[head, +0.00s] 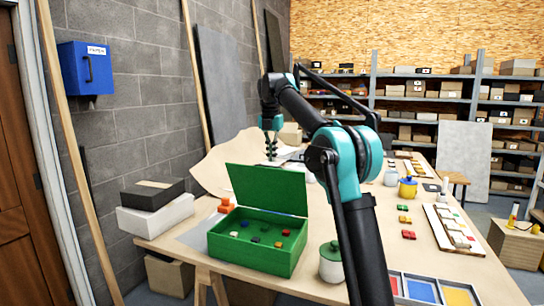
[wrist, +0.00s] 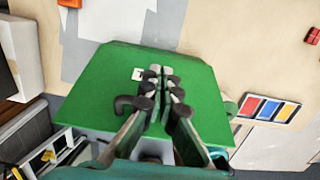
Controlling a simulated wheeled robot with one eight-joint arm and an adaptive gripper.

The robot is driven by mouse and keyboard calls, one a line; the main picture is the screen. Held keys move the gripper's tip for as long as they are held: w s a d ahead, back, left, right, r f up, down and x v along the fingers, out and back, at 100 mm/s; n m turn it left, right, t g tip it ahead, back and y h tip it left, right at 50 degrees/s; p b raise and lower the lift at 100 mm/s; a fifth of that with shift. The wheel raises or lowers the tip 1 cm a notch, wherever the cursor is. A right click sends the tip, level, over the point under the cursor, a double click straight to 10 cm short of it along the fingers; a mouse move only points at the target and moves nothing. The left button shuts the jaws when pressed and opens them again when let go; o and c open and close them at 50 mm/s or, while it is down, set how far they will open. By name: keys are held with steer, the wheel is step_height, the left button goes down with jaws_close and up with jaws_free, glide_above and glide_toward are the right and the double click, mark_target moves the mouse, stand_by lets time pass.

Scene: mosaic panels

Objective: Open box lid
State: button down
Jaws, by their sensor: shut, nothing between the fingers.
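The green box (head: 255,262) stands on the near part of the table. Its lid (head: 270,188) is raised, standing up from the back of the box and leaning slightly back. Several small coloured pieces lie inside the box. My gripper (head: 271,157) is shut and empty, pointing down above and behind the lid's top edge in the head view. In the wrist view the lid's green outer face (wrist: 97,95) with a small white label fills the middle. My closed fingers (wrist: 160,78) are in front of it; I cannot tell whether they touch it.
A lidded jar (head: 331,265) stands right of the box, with a tray of coloured compartments (head: 425,290) beyond it. Black and white boxes (head: 155,205) are at the table's left edge. Coloured tiles (head: 405,219) lie to the right.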

stand_by(0.4)
step_height(320, 180, up, 9)
steer(key=t+h, duration=0.1)
steer(key=t, duration=0.1)
glide_above(268, 177)
steer(key=w+a, duration=0.2)
steer(key=w, duration=0.2)
steer(key=s+f+t+h, duration=0.1)
steer(key=s+f+t, duration=0.15)
steer(key=s, duration=0.55)
steer(key=shift+t, duration=0.35)
steer(key=x, duration=0.9)
steer(key=shift+w, duration=0.3)
steer(key=shift+w, duration=0.1)
